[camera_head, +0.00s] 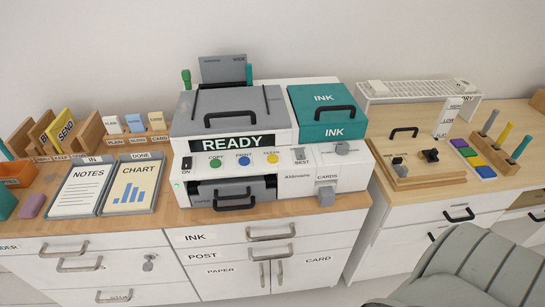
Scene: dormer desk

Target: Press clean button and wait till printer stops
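The printer (180,146) stands on the wooden desk, white with a grey lid (200,103) that is shut. Its display (238,143) reads READY. On the front panel is a row of buttons. The yellow clean button (272,158) is at the right end, under a small label that seems to read CLEAN. Left of it are the blue print button (244,161), the green copy button (215,162) and a dark ON switch (187,163). A small green light (177,185) glows at the lower left. Neither of my grippers is in view.
A teal INK box (306,108) with a black handle adjoins the printer on the right. Tablets reading NOTES (83,190) and CHART (134,188) lie at left. A second desk (420,192) stands at right, with a grey chair (470,274) in front.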

